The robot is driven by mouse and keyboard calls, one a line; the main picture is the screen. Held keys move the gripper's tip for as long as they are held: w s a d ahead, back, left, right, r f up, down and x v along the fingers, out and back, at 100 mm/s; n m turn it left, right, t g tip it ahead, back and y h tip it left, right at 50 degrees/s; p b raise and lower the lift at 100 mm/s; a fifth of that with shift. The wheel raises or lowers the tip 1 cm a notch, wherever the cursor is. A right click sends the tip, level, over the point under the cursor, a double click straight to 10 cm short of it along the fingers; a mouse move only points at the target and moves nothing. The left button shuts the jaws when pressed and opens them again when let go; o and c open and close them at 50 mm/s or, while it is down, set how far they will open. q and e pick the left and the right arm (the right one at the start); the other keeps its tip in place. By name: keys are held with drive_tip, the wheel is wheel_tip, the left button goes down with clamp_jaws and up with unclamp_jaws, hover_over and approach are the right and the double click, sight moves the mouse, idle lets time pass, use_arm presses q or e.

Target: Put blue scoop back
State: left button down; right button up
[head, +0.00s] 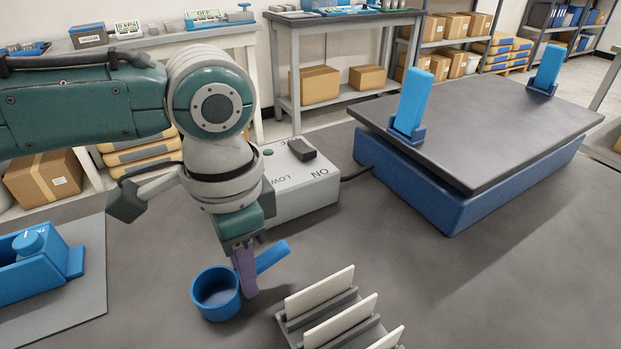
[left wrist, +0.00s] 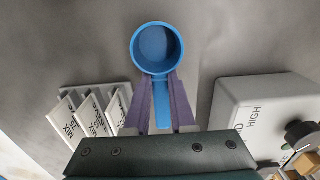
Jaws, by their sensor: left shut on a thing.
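The blue scoop (head: 216,294) has a round, open cup and a straight handle. My left gripper (head: 246,288) points down with its purple fingers shut on the handle, just behind the cup. In the left wrist view the scoop (left wrist: 157,47) has its cup beyond the fingertips, and its handle runs back between the two fingers of the left gripper (left wrist: 162,100). The cup opening faces up and looks empty. I cannot tell whether the scoop touches the table or hangs just above it. My right gripper is not in view.
A grey rack with white cards (head: 320,292) stands close right of the scoop. A white switch box (head: 300,185) is behind the gripper. A blue device with a dial (head: 32,258) is at left, and a blue-based platform (head: 470,130) at back right. Front-right table is clear.

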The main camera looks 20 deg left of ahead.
use_arm(q)
drive_tip(key=shift+f, duration=0.1)
drive_tip(key=c, duration=0.8)
unclamp_jaws()
drive_tip(key=shift+o, duration=0.2)
wheel_tip(320, 180, up, 12)
drive_tip(key=p, duration=0.2)
drive_tip(key=s+d+f+n+t+h, duration=0.1)
drive_tip(key=s+d+f+t+h, duration=0.15)
drive_tip(key=s+d+f, duration=0.4)
drive_tip(key=s+a+r+n+t+y, duration=0.1)
drive_tip(key=s+a+n+y, duration=0.1)
drive_tip(key=s+a+n, duration=0.3)
drive_tip(key=s+a, duration=0.3)
drive_tip(key=shift+s+r, duration=0.15)
drive_tip(key=shift+s, duration=0.15)
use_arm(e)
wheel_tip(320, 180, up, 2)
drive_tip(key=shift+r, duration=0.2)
